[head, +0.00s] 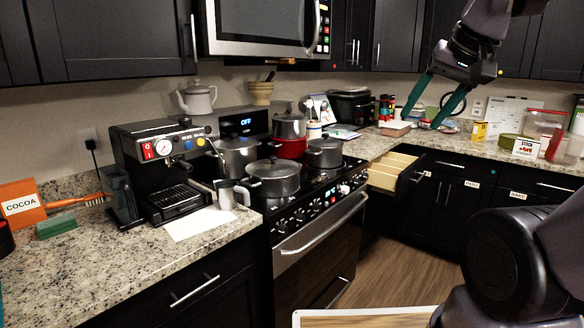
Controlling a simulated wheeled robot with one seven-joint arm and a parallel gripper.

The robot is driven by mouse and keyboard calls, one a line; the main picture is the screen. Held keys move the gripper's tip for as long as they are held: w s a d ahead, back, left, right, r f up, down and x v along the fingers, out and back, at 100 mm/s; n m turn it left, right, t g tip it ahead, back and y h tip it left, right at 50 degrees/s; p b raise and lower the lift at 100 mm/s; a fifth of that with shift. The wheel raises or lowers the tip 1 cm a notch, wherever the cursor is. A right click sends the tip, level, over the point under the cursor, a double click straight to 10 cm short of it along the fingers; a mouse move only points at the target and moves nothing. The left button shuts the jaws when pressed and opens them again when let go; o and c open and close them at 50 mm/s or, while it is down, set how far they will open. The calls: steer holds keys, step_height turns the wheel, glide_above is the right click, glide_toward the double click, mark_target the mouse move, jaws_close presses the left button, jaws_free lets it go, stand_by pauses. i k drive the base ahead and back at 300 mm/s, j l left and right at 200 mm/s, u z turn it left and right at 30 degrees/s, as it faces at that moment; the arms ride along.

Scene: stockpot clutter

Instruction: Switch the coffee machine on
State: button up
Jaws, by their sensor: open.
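The coffee machine (160,165) is black and stands on the left counter beside the stove. Its front panel has a red switch (148,151), a round white gauge (164,147) and several coloured buttons. I cannot tell the switch's position. My gripper (424,108) is at the upper right, far from the machine. Its two green fingers are spread apart, point down and hold nothing.
A steel jug (227,195) and white paper (199,223) lie in front of the machine. The stove (318,215) carries several pots. A drawer (391,172) stands open right of it. An orange cocoa box (22,205) and green sponge (57,227) are at left.

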mark_target(147, 150)
steer(key=u, duration=1.25)
